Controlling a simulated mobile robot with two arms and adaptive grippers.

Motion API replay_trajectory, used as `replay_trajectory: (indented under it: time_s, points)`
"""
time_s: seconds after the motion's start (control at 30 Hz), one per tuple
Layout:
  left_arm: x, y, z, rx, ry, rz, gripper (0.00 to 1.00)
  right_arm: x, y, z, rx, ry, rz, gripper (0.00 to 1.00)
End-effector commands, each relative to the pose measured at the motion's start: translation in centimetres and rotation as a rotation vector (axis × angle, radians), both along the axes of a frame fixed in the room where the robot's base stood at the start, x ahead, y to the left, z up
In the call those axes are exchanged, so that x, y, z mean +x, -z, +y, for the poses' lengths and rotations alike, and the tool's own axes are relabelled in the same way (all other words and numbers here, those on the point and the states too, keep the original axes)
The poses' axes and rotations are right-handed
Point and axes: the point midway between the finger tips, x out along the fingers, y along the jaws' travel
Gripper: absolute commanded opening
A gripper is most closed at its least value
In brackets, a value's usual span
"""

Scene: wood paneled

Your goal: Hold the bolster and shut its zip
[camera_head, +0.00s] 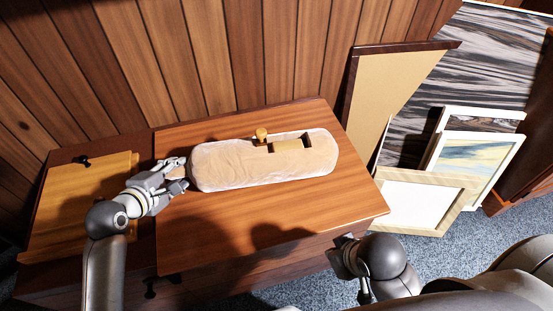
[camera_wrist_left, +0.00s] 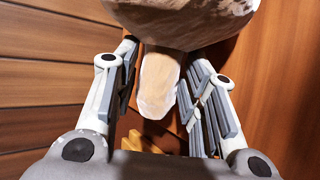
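The bolster (camera_head: 225,168) is a pale, rounded roll lying on the wooden table top. Its upper side has a dark-edged slot with a tan block (camera_head: 288,146) in it and an orange knob (camera_head: 261,134) beside it, at the slot's left end. A pale tab sticks out of the bolster's left end; in the left wrist view the tab (camera_wrist_left: 158,85) lies between the fingers of my left gripper (camera_wrist_left: 160,95), with the bolster's end (camera_wrist_left: 180,22) above.
The table top (camera_head: 345,205) is bare in front and to the right of the bolster. A lighter wooden board (camera_head: 75,205) lies to the left. Picture frames (camera_head: 420,205) lean at the right, and a plank wall stands behind.

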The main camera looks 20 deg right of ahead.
Motion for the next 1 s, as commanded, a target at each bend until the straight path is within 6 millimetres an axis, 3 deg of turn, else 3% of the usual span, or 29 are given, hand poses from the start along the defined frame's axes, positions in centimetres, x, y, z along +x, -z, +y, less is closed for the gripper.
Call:
replay_trajectory:
  time_s: [0.03, 0.2, 1.0]
  points:
    - [-0.01, 0.0, 0.01, 0.0, 0.0, 0.0, 0.28, 0.0, 0.0, 0.0, 0.0, 0.0, 0.0, 0.0]
    - [-0.02, 0.02, 0.01, 0.0, 0.0, 0.001, 0.08, 0.0, 0.0, 0.0, 0.0, 0.0, 0.0, 0.0]
    - [-0.08, 0.27, 0.01, 0.001, 0.0, 0.004, 0.08, -0.03, -0.23, 0.0, 0.0, 0.0, 0.001, 0.0]
